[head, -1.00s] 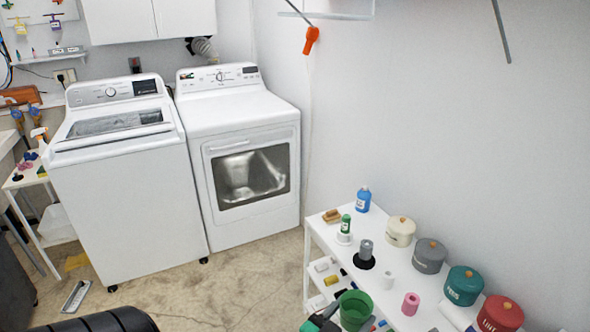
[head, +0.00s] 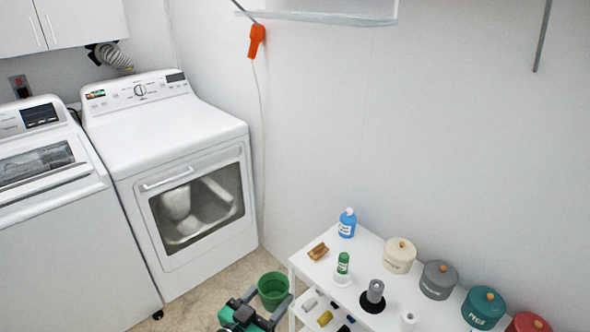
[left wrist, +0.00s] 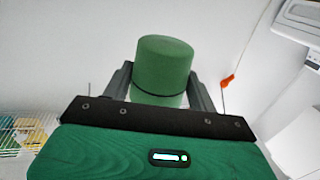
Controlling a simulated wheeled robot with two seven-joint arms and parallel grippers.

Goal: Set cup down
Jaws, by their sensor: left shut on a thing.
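A green cup (head: 273,289) is held by my left gripper (head: 262,300) at the lower middle of the head view. It is left of the white shelf unit (head: 366,243), over the floor as seen from above, with its open top showing. In the left wrist view the cup (left wrist: 164,68) sits between the two dark fingers (left wrist: 160,85), which press on its sides. My left gripper is shut on the cup. My right gripper is in neither view.
The shelf top carries a blue bottle (head: 347,223), a brown brush-like block (head: 318,251), a green-capped item (head: 343,264), a grey object on a black disc (head: 375,292) and several lidded canisters (head: 399,256). A dryer (head: 180,180) and washer (head: 60,230) stand to the left.

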